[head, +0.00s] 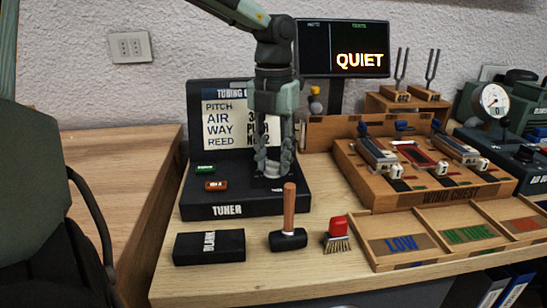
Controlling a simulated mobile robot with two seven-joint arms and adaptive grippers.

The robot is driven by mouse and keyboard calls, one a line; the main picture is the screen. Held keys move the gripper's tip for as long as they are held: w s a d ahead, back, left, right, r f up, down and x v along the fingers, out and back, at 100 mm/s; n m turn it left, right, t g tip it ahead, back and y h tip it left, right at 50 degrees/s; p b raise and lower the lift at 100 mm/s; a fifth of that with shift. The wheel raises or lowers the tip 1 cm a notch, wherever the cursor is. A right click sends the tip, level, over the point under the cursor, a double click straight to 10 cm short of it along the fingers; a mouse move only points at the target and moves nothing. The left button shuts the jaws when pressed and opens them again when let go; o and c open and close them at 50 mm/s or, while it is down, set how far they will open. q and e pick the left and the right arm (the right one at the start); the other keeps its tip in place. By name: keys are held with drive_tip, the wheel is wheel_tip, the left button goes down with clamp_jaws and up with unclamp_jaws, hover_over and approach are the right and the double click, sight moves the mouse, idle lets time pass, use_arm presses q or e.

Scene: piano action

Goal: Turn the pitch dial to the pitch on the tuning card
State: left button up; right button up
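The black tuner (232,211) stands on the bench with a sloped back panel. The tuning card (222,122) on that panel lists PITCH, AIR, WAY and REED. My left arm hangs in front of it and hides much of the value column; the pitch value shows only in part, perhaps starting with 3. My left gripper (274,168) points down at the right part of the tuner's top. A dark shape shows between its fingers; the pitch dial is not clearly visible and may be there. I cannot tell whether the fingers touch it. My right gripper is not in view.
In front lie a BLANK box (209,246), a mallet (289,238) and a red brush (337,234). The wind chest (440,195) stands right. A screen (343,48) reads QUIET.

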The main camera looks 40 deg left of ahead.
use_arm(q)
drive_tip(key=c, duration=0.5)
